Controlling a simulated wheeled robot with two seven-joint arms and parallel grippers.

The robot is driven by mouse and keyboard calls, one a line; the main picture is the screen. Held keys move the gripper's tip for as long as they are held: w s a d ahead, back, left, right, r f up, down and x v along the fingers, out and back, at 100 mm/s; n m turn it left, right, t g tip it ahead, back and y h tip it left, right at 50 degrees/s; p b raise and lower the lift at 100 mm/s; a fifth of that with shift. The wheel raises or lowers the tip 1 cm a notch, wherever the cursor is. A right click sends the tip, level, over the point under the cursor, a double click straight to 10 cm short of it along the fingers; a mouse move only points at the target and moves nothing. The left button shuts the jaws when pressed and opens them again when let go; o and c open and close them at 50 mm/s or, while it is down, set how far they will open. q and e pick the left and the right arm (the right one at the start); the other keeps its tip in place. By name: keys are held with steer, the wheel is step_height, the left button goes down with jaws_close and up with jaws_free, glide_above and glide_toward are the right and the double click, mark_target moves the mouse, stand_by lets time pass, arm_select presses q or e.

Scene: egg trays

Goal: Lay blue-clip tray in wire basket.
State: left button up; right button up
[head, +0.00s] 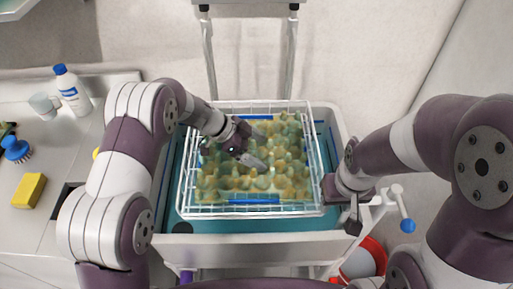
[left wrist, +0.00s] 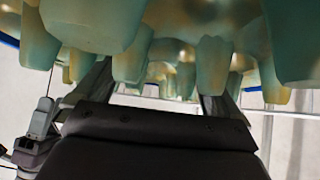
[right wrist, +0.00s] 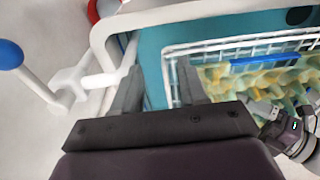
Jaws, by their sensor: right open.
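The yellow-green egg tray (head: 254,183), with a blue clip (head: 253,201) at its near edge and blue showing at its far edge, appears within the outline of the white wire basket (head: 190,211). I cannot tell whether it rests on the basket floor. My left gripper (head: 257,149) is over the middle of the tray, fingers apart. In the left wrist view, tray cups (left wrist: 215,65) hang close around its fingers. My right gripper (head: 342,204) is open at the basin's right side. The right wrist view also shows the blue clip (right wrist: 265,63) and wire basket (right wrist: 235,42).
The basket sits in a teal basin (head: 170,190) with a white rim. A blue-ended lever (head: 408,225) and a red bucket (head: 376,250) are at right. A blue-capped bottle (head: 72,90), a cup (head: 43,105), a blue brush (head: 15,149) and a yellow sponge (head: 29,190) are at left.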

arm_select(q)
steer(key=shift+r, duration=0.1)
steer(key=v, duration=1.2)
steer(key=w+r+n+t+y, duration=0.1)
steer(key=w+r+n+t, duration=0.45)
steer(key=t, duration=0.25)
steer(key=s+a+f+n+y, duration=0.1)
steer(key=s+a+n+y, duration=0.1)
steer(key=a, duration=0.1)
steer(key=s+a+n+y, duration=0.2)
steer(key=a+n, duration=0.1)
steer(key=a, duration=0.1)
steer(key=s+a+f+n+y, duration=0.1)
steer(key=s+a+n+y, duration=0.1)
steer(key=s+a+y, duration=0.1)
steer(key=shift+a+f+n, duration=0.25)
steer(key=shift+f, duration=0.1)
steer(key=s+f+n+g, duration=0.2)
steer(key=s+g, duration=0.1)
steer(key=s, duration=0.6)
steer(key=s+f+n+g+y, duration=0.1)
steer(key=s+f+n+g, duration=0.1)
steer(key=s, duration=0.8)
steer(key=shift+s+a+f+n+g, duration=0.15)
steer(key=shift+a+f+n+g, duration=0.2)
steer(key=shift+f+g, duration=0.4)
